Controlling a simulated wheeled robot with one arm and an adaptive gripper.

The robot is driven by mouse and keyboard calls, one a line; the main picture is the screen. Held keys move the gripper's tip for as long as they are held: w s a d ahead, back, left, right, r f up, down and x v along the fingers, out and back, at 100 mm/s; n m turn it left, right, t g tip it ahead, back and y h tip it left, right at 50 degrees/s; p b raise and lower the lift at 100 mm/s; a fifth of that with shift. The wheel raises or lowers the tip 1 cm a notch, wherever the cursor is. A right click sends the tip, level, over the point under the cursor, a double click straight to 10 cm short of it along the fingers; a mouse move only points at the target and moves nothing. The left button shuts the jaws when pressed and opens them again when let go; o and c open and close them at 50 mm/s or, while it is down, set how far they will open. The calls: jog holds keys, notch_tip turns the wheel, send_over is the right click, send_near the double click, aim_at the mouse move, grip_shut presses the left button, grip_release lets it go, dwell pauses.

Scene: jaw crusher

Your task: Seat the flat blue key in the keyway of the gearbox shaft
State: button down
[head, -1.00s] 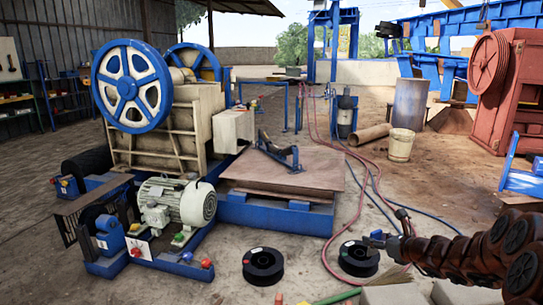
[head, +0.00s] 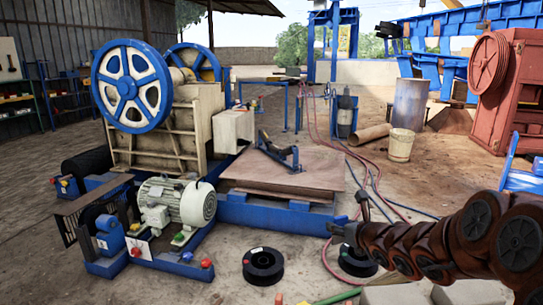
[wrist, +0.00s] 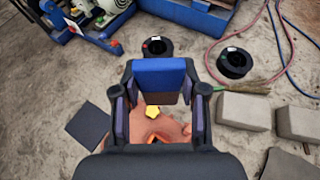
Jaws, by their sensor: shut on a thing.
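In the wrist view the flat blue key (wrist: 158,72) sits between the two fingers of my gripper (wrist: 160,95), which is shut on it. The key is held above the floor, clear of other things. In the head view my gripper (head: 342,230) is at the end of the brown arm, above and near the right-hand black spool; the key cannot be made out there. A small blue unit (head: 110,237), perhaps the gearbox, stands at the left beside the cream motor (head: 182,202). Its shaft and keyway are too small to tell.
Two black spools (head: 263,266) lie on the floor in front of the blue crusher frame (head: 275,214). Red and blue hoses (head: 350,185) run across the floor at right. The wrist view shows concrete blocks (wrist: 244,110) at right and a dark flat plate (wrist: 83,133) at left.

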notch_tip(320, 180, up, 28)
jog(key=p, duration=2.8)
jog(key=shift+s+a+r, duration=0.25)
jog(key=shift+s+a, duration=0.05)
